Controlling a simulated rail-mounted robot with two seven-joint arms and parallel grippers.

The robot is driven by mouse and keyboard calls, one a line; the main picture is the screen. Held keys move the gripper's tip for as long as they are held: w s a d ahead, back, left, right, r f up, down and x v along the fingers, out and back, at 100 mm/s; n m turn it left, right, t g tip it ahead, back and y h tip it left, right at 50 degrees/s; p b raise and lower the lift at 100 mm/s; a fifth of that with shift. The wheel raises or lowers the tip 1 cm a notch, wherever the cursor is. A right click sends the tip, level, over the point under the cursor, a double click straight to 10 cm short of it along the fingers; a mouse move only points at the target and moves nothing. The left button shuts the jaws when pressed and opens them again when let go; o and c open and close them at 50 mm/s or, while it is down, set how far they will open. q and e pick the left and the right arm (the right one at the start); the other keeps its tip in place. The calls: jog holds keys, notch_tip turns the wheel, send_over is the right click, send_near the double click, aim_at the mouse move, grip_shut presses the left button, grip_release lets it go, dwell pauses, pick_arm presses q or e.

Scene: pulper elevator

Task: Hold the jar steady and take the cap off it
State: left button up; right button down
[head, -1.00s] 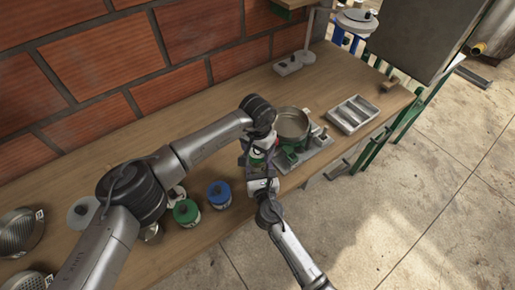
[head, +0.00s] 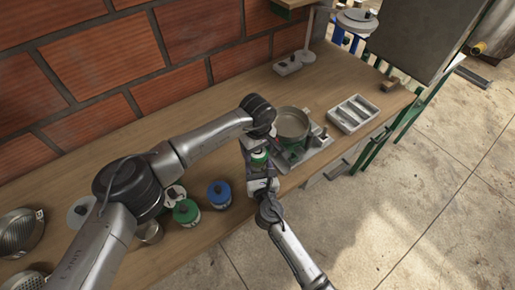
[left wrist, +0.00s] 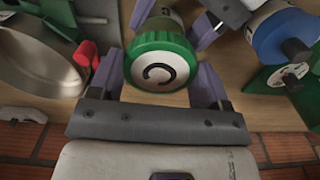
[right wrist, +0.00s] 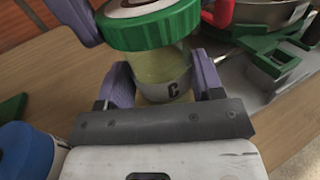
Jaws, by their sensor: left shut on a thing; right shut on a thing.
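The jar (right wrist: 158,62), pale greenish with a "C" label, stands upright between the fingers of my right gripper (right wrist: 163,82), which is shut on its body. Its ribbed green cap (left wrist: 158,62) has a white top with a dark "C" mark. My left gripper (left wrist: 158,78) is shut on the cap, with a finger on either side. In the right wrist view the cap (right wrist: 150,28) sits at the jar's top; I cannot tell whether it is loose. In the head view the green cap (head: 259,157) shows between both hands near the table's front edge.
A green-lidded jar (head: 186,211) and a blue-lidded jar (head: 219,194) stand left of the hands. A metal pan (head: 293,124) on a green-and-grey stand is close on the right. A compartment tray (head: 353,113) lies beyond. The back middle of the table is clear.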

pick_arm(q)
jog(key=n, duration=2.4)
jog(key=shift+r, duration=0.1)
jog(key=n, duration=1.7)
